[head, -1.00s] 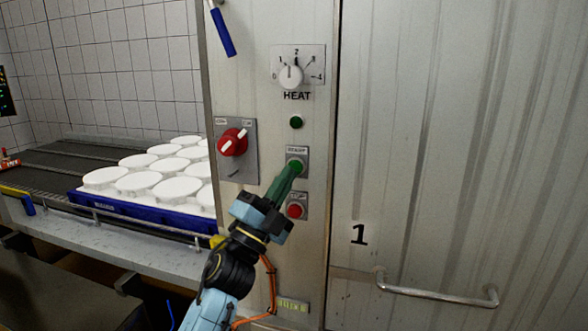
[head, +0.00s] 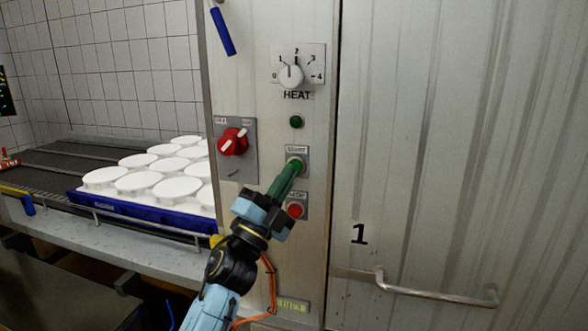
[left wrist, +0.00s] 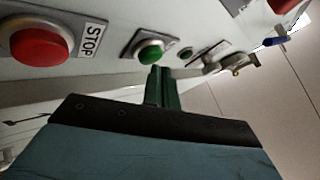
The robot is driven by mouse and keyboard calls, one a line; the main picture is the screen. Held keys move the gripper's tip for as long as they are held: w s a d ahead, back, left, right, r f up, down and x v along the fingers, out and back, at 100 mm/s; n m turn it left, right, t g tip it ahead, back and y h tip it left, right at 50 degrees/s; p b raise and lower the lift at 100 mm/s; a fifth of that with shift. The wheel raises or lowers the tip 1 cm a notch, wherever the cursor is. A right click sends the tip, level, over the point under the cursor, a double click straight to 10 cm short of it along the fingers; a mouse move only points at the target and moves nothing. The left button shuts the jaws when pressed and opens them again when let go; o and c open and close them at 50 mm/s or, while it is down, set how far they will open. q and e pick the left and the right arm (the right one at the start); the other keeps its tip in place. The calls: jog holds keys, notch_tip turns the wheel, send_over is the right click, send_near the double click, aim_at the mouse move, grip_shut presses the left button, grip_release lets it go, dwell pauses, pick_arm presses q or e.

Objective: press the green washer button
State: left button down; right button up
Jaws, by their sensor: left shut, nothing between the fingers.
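The green washer button (head: 295,164) sits on a grey plate on the metal panel, above the red stop button (head: 295,211). My left gripper (head: 290,172) is shut and empty, its green fingers pointing up at the green button. In the head view the fingertips overlap the button's lower edge. In the left wrist view the green button (left wrist: 151,53) is just beyond the fingertips (left wrist: 160,70); I cannot tell whether they touch it. The red stop button also shows in the left wrist view (left wrist: 40,43). My right gripper is not in view.
A small green lamp (head: 296,122) and a heat dial (head: 291,76) are above. A red rotary switch (head: 233,142) is left of the button. A blue tray (head: 150,211) of white moulds stands on the conveyor. A door handle (head: 435,292) juts out at the lower right.

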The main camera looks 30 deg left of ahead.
pick_arm(q)
jog(key=shift+w, duration=0.25)
dwell(0.5)
jog(key=shift+w+a, duration=0.1)
jog(key=shift+w, duration=0.15)
jog(key=shift+s, duration=0.1)
dwell(0.5)
jog(key=shift+s+d, duration=0.2)
jog(key=shift+s, duration=0.6)
jog(key=shift+h, duration=0.3)
jog(key=s, duration=0.2)
jog(key=s+d+p, duration=0.1)
jog(key=s, duration=0.2)
jog(key=shift+d, duration=0.1)
jog(key=shift+w, duration=0.1)
